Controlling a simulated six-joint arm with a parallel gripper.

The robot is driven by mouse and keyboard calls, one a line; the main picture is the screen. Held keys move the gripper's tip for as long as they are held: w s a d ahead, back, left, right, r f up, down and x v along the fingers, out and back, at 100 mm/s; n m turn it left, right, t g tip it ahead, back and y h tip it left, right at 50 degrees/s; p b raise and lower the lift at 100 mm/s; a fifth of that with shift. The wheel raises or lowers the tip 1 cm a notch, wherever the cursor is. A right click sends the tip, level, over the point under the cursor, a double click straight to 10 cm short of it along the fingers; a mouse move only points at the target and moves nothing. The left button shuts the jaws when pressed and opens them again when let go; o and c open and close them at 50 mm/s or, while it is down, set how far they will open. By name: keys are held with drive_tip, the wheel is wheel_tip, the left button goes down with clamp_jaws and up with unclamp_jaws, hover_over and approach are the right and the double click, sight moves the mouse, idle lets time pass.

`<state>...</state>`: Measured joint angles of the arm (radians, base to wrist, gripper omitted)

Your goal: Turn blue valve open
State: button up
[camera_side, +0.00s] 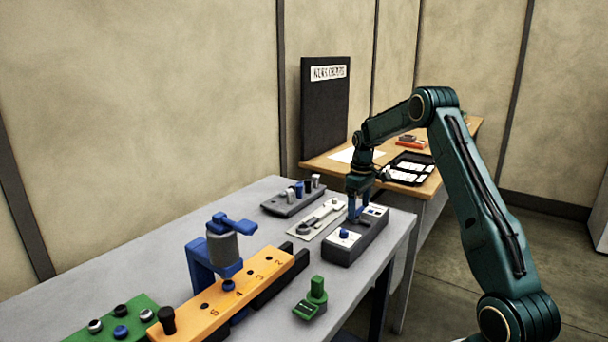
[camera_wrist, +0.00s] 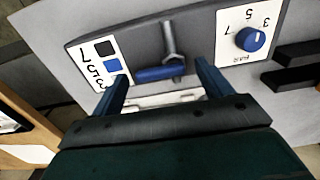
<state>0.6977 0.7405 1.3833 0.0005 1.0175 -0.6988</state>
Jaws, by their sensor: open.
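A blue valve handle (camera_wrist: 160,73) on a grey stem is mounted on the dark grey control box (camera_wrist: 135,38). In the wrist view the handle lies crosswise in the picture, between my gripper's fingers. My gripper (camera_wrist: 163,84) is open, with one finger on each side of the handle; I cannot tell whether either touches it. In the side view my gripper (camera_side: 358,214) points down over the control box (camera_side: 345,254) and hides the valve handle there.
A blue knob (camera_wrist: 250,39) on a numbered white plate sits beside the valve. A blue clamp (camera_side: 205,262) stands by an orange numbered bar (camera_side: 192,315) and a green block (camera_side: 312,300). A peg rack (camera_side: 290,202) is behind.

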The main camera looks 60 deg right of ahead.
drive_tip(key=shift+c, duration=0.2)
drive_tip(key=c, duration=1)
drive_tip(key=shift+o, duration=0.2)
